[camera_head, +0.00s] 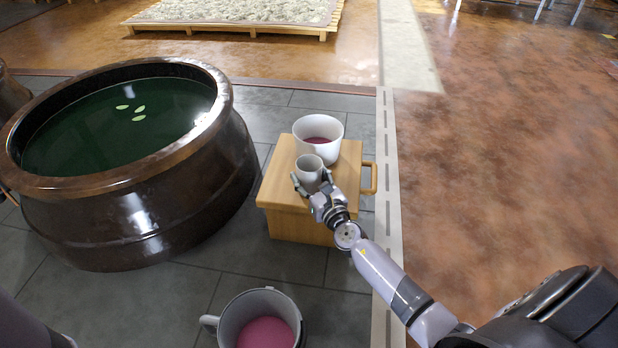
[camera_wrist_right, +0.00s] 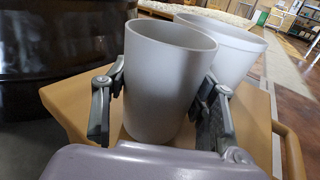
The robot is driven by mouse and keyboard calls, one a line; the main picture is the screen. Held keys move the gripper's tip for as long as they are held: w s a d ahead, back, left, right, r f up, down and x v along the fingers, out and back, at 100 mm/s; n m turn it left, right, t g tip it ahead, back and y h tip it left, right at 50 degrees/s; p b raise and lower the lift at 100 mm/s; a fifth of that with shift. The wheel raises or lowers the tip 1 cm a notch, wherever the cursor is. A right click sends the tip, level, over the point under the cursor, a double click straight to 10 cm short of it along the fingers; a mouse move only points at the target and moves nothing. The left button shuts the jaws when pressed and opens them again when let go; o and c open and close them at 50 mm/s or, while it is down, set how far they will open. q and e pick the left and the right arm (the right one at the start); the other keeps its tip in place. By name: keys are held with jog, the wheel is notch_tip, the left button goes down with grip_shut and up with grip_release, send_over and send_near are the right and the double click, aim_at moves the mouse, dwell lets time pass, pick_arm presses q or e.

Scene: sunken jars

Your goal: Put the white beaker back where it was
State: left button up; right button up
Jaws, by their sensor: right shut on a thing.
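The white beaker (camera_head: 309,172) is in my right gripper (camera_head: 312,188), over the front part of a wooden box (camera_head: 283,190). In the right wrist view the beaker (camera_wrist_right: 168,80) stands upright between the two fingers of the right gripper (camera_wrist_right: 160,105), which are shut on its sides. I cannot tell whether its base touches the box top. A larger white bowl (camera_head: 331,131) with pink contents stands on the box just behind the beaker; it also shows in the right wrist view (camera_wrist_right: 242,50). My left gripper is not in view.
A big dark jar (camera_head: 130,222) of green liquid with several pale leaves stands left of the box. A grey mug (camera_head: 232,318) with pink contents stands on the tiled floor in front. The box has a handle (camera_head: 370,178) on its right side.

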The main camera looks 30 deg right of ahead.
jog(key=shift+f+b, duration=0.25)
jog(key=shift+b, duration=0.05)
jog(key=o, duration=1.7)
jog(key=shift+r, duration=0.1)
jog(key=shift+o, duration=0.2)
jog(key=shift+r, duration=0.1)
